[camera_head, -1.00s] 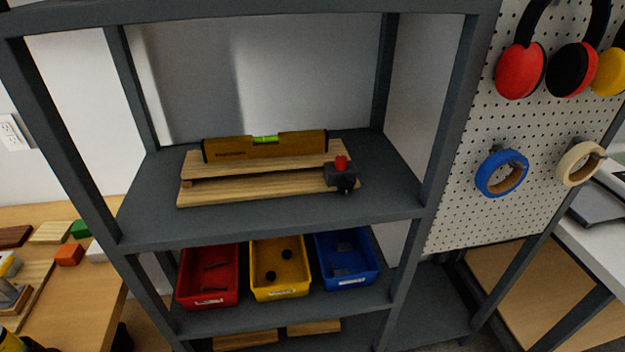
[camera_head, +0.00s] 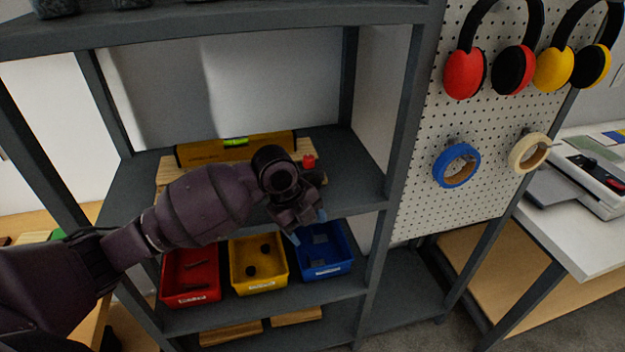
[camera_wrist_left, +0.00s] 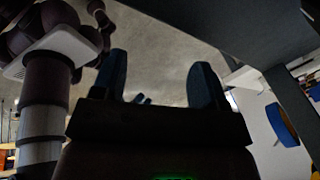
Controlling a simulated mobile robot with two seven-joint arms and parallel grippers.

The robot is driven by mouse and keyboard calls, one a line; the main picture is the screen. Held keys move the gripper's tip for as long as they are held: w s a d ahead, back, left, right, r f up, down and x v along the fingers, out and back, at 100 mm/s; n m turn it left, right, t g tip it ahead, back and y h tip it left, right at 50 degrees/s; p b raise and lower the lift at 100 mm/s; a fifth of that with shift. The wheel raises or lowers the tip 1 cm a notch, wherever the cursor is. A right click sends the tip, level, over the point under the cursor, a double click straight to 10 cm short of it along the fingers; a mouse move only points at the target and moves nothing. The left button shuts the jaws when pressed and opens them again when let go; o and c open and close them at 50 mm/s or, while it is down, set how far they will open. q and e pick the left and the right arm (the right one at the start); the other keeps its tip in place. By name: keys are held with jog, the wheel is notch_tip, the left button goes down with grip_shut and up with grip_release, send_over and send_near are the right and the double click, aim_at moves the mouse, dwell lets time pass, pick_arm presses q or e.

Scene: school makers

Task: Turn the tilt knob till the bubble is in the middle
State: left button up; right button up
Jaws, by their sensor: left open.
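A yellow-brown spirit level (camera_head: 220,150) with a green vial (camera_head: 236,142) lies on a wooden tilt board (camera_head: 168,176) on the shelf. The bubble is too small to make out in the head view. A red part (camera_head: 309,160) of the knob assembly shows at the board's right end; the knob itself is mostly hidden behind my arm. My left gripper (camera_head: 309,229) is in front of the shelf's right part, below the red part, pointing down and apart from the board. In the left wrist view the two blue-tipped fingers (camera_wrist_left: 160,85) are spread with nothing between them.
The grey shelf (camera_head: 350,190) has posts at both sides. Below are a red bin (camera_head: 190,298), a yellow bin (camera_head: 262,287) and a blue bin (camera_head: 335,262). Tape rolls (camera_head: 457,165) and earmuffs (camera_head: 465,73) hang on the pegboard at the right.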

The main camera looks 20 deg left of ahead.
aim_at(312, 178)
pick_arm(q)
jog(key=w+a+r+m, duration=0.5)
jog(key=w+r, duration=0.4)
jog(key=r, duration=0.3)
jog(key=shift+y, duration=0.3)
jog(key=x, duration=0.9)
jog(key=shift+w+d, duration=0.15)
jog(key=shift+w, duration=0.1)
jog(key=shift+w+d+f, duration=0.1)
jog(key=shift+f, duration=0.4)
pick_arm(e)
jog(key=shift+w+r, duration=0.1)
jog(key=shift+w, duration=0.3)
pick_arm(q)
jog(key=shift+c, duration=0.3)
